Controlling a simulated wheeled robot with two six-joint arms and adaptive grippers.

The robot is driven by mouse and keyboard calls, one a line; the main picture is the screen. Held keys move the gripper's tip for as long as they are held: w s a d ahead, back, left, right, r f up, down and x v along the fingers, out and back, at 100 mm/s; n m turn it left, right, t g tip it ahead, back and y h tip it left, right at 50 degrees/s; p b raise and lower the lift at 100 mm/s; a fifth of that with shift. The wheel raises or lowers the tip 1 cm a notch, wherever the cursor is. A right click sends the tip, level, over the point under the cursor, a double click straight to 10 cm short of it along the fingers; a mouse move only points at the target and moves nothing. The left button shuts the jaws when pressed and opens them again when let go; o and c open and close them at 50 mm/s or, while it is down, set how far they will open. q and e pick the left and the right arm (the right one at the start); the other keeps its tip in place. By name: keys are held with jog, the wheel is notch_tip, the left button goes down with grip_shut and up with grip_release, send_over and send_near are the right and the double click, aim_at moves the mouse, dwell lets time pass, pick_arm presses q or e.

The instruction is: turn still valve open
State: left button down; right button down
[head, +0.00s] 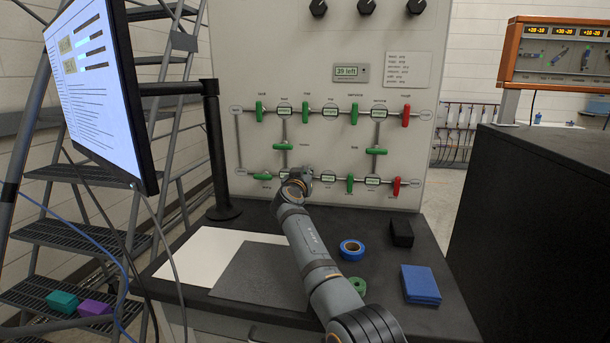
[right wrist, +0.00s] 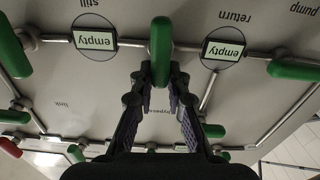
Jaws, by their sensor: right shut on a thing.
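The valve panel (head: 330,128) stands at the back of the bench with rows of green and red handles on grey pipes. My right gripper (head: 297,181) is at its lower pipe row, and my arm and gripper hide the handle there in the head view. In the right wrist view my gripper (right wrist: 160,82) is shut on a green valve handle (right wrist: 160,40). This handle sits across the pipe between two gauges (right wrist: 95,38) (right wrist: 223,52), both reading "empty", labelled "still" and "return". The handle's own label is not readable. My left gripper is not in view.
Other green handles (head: 350,184) (right wrist: 295,70) and a red handle (head: 397,186) are close by. Blue tape (head: 351,249), green tape (head: 357,286), a black block (head: 401,232) and a blue block (head: 420,284) lie right of my arm. A monitor (head: 100,90) overhangs the left.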

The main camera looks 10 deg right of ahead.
jog(key=n, duration=0.1)
jog(key=n+b, duration=0.2)
jog(key=shift+w+a+f, duration=0.15)
jog(key=shift+a+f, duration=0.15)
jog(key=shift+a, duration=0.05)
jog(key=shift+w+a+f+n+b, duration=0.1)
jog(key=shift+a+f+n+b, duration=0.25)
jog(key=shift+n, duration=2)
jog(key=shift+w+a+f+n+b, duration=0.2)
jog(key=shift+f+n+b, duration=0.2)
jog(key=shift+n, duration=2)
jog(key=shift+w+a+f+n+b, duration=0.1)
jog(key=shift+a+f+n+b, duration=0.25)
jog(key=shift+n, duration=2)
jog(key=c, duration=1.3)
grip_release()
